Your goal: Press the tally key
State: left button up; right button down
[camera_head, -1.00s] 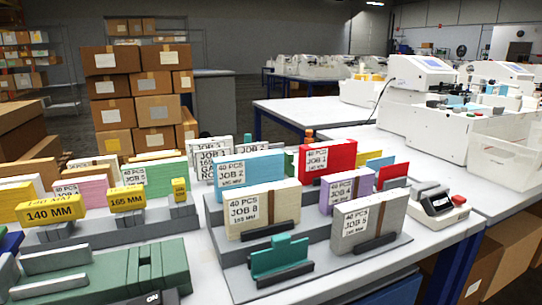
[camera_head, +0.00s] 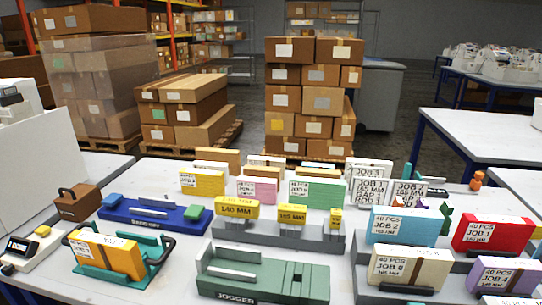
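The display's text is too small to read surely, and I cannot tell whether this button is the tally key. Neither of my grippers is in view.
Beside the device, a teal holder (camera_head: 95,273) with dark handles holds an orange pack (camera_head: 108,256). Behind it are a blue tray (camera_head: 150,215) and a brown block (camera_head: 77,203). A green jogger (camera_head: 262,274) stands at front centre, with job packs (camera_head: 408,268) to its right.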

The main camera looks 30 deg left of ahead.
aim_at(42, 230)
jog(key=u, duration=2.6)
